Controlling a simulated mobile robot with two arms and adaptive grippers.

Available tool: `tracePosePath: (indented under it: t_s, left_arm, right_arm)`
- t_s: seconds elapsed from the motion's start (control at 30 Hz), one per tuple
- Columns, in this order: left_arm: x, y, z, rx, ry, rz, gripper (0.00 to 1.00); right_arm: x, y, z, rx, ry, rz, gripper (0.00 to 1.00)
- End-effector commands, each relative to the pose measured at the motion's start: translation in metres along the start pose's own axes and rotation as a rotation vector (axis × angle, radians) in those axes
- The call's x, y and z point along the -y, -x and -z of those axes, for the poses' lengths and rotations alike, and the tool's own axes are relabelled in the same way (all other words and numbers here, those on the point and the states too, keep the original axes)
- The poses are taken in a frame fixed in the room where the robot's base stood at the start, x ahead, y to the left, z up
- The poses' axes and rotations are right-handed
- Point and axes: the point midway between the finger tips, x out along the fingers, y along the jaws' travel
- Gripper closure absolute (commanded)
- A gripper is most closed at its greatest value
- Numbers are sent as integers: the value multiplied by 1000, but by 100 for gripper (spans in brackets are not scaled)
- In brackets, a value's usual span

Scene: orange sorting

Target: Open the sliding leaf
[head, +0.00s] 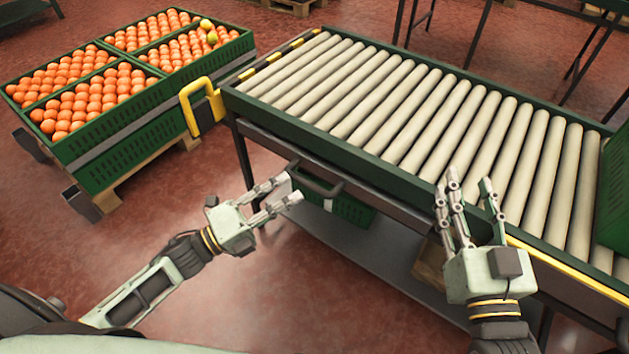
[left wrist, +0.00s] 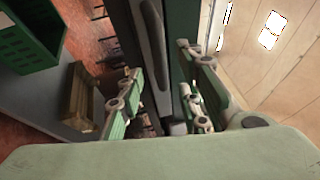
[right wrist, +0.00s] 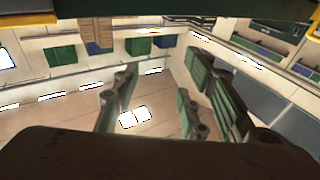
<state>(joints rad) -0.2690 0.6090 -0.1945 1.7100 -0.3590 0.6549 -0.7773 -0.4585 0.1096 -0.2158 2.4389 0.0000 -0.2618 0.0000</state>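The green-framed roller table (head: 238,103) has a dark bar handle (head: 318,186) low on its near side and a yellow handle (head: 186,104) at its left end. I cannot tell for sure which handle belongs to the sliding leaf. My left gripper (head: 291,188) is open and empty, its fingers pointing at the dark handle from just left of it. In the left wrist view the dark handle (left wrist: 155,45) stands ahead between the spread fingers (left wrist: 160,85), apparently not gripped. My right gripper (head: 468,182) is open and empty, fingers up, in front of the table's near edge.
Green crates (head: 150,103) of oranges stand on a pallet at the left. A grey lower shelf (head: 385,255) under the table holds a green crate (head: 352,210). A green box (head: 612,195) sits at the rollers' right end. Red floor between pallet and table is clear.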

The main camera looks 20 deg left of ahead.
Motion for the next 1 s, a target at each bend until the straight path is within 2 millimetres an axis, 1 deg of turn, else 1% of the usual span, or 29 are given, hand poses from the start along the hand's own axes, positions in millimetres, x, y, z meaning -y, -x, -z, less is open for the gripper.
tracePosePath:
  t_s: [0.03, 0.1, 0.2, 0.3, 0.43, 0.7, 1.0]
  left_arm:
    - [1, -10, 0, -2, -2, 5, 67]
    - [0, -22, 0, -2, -3, 5, 67]
    - [0, -37, 0, -2, -3, 4, 67]
    - [0, -48, 0, 0, 0, 3, 67]
    - [0, -56, 0, 0, 1, 1, 67]
    - [0, -57, 0, 1, 1, 0, 67]
    - [0, -57, 0, 0, 1, 0, 94]
  right_arm:
    - [1, 0, 4, -27, -1, 1, 60]
    - [2, -1, 12, -68, -2, 4, 60]
    - [3, 0, 22, -120, -3, 6, 60]
    - [4, 0, 31, -161, -4, 8, 60]
    - [5, 1, 37, -190, -5, 10, 60]
    - [5, 1, 38, -196, -6, 10, 60]
    - [5, 1, 38, -196, -5, 10, 60]
